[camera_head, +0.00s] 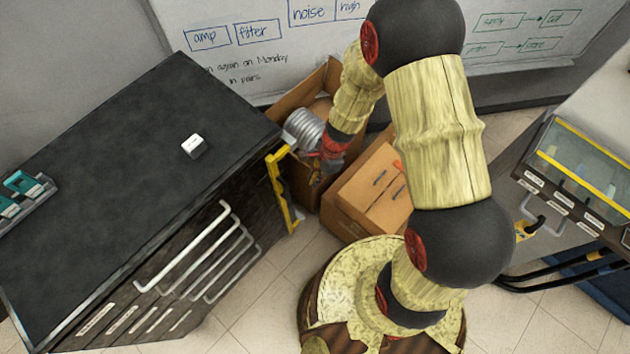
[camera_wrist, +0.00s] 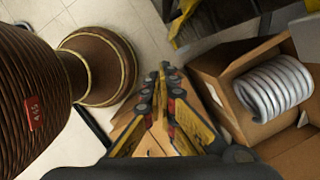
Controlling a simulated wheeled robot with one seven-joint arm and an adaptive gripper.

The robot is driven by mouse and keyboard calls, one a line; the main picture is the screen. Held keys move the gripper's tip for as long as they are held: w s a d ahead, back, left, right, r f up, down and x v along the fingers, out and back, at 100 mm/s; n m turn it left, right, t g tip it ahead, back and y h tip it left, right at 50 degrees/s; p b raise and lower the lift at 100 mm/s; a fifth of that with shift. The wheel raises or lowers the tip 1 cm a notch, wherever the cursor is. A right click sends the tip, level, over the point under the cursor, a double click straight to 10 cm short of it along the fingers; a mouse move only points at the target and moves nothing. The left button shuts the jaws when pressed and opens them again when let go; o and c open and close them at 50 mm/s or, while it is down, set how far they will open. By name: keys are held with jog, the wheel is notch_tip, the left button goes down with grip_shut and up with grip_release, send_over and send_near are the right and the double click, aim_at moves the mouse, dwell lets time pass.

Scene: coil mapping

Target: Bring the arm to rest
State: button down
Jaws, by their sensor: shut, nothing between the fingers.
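My gripper (camera_wrist: 164,72) is shut with nothing between its fingers. In the head view, my arm reaches up, bends over and comes down toward the open cardboard box (camera_head: 326,80). The gripper end hangs low there, small and partly hidden between the cabinet and the boxes. A silver coil (camera_head: 305,129) shows beside my wrist. In the wrist view, the coil (camera_wrist: 274,88) lies at the open cardboard box (camera_wrist: 218,72), to the right of the fingers and apart from them.
A black-topped cabinet (camera_head: 120,150) with bar handles stands left, bearing a small white block (camera_head: 194,146) and a rack with teal items (camera_head: 22,190). A second cardboard box (camera_head: 365,195) is close to my arm. A whiteboard (camera_head: 270,60) stands behind; a drawer case (camera_head: 570,190) is right.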

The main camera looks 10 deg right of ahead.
dwell(0.6)
jog(key=s+r+n+g, duration=0.2)
jog(key=s+r+n, duration=0.5)
jog(key=r+n, duration=0.15)
jog(key=s+d+r+n+t+h, duration=0.1)
jog(key=s+d+r+n+t, duration=0.1)
jog(key=r, duration=0.8)
jog(key=s+d+r+n+t+h+b, duration=0.1)
jog(key=s+d+r+n+t, duration=0.1)
jog(key=r, duration=0.8)
jog(key=s+d+r+n+t+b, duration=0.1)
jog(key=d+r+n+t, duration=0.2)
jog(key=r, duration=0.7)
jog(key=shift+s+r+n+t+h, duration=0.15)
jog(key=shift+s+n+t+h, duration=0.25)
jog(key=shift+n, duration=0.35)
